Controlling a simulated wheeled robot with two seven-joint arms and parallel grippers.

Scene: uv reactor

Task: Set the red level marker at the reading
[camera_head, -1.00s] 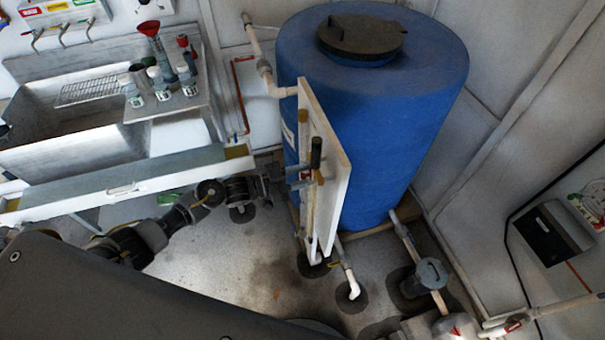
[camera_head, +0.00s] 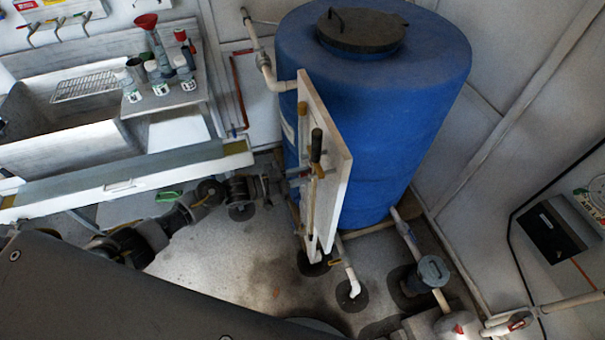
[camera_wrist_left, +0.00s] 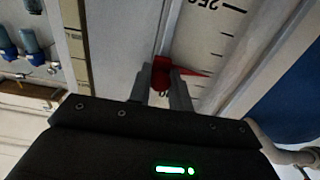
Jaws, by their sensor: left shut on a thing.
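The red level marker (camera_wrist_left: 163,72) shows in the left wrist view as a red piece with a pointer reaching right over a white scale (camera_wrist_left: 225,35) with black ticks. In the head view my left gripper (camera_head: 303,173) is at the white gauge board (camera_head: 328,190), seen nearly edge-on, so the scale and marker are hard to make out. My right gripper is not in view.
A large blue tank (camera_head: 385,120) stands right behind the board. A sink (camera_head: 75,110) and a drawer-like white bench front (camera_head: 120,180) lie left. White pipes (camera_head: 350,275) and a grey pump (camera_head: 432,272) are on the floor. Open floor lies left of the board.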

